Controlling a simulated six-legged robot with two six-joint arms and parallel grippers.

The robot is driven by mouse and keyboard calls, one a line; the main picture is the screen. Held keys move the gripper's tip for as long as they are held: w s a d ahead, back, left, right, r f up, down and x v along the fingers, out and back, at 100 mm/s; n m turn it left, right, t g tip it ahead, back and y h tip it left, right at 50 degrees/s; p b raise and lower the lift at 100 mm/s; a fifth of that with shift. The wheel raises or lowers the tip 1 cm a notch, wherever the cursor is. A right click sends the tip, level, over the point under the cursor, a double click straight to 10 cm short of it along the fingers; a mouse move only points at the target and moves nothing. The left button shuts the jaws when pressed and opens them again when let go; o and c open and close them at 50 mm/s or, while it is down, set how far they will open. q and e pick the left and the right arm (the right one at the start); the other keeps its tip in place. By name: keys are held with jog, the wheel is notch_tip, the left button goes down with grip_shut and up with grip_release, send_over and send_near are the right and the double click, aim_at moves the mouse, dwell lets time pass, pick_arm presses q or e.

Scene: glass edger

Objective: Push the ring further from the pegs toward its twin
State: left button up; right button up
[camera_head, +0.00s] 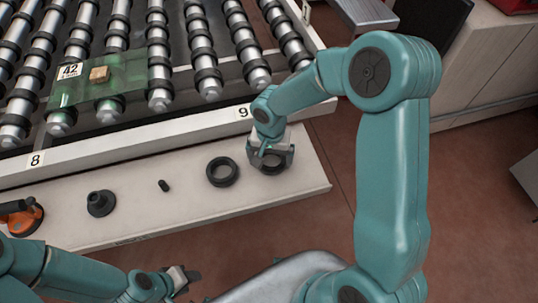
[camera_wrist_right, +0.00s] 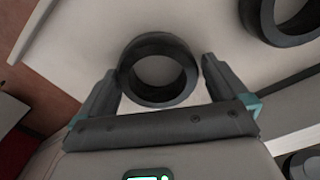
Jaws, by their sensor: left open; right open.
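Two dark rings lie on the white ledge in the head view. The right-hand ring (camera_head: 272,169) is partly hidden under my right gripper (camera_head: 271,155). The other ring (camera_head: 222,183) lies to its left, apart from it. In the right wrist view the nearer ring (camera_wrist_right: 128,75) sits between the two fingers of my right gripper (camera_wrist_right: 159,67), which is open around it. The other ring (camera_wrist_right: 262,25) shows at the top right. A flanged dark peg (camera_head: 101,203) and a small black peg (camera_head: 163,186) stand further left. My left gripper (camera_head: 182,280) is open and empty at the bottom, below the ledge.
A roller conveyor (camera_head: 160,75) runs behind the ledge (camera_head: 250,196), with a glass sheet (camera_head: 130,80) tagged 42 on it. An orange-handled tool (camera_head: 22,218) lies at the ledge's left end. Ledge space between the small peg and left ring is clear.

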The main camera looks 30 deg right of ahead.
notch_tip(320, 180, up, 16)
jog(key=shift+r, duration=0.2)
dwell(0.8)
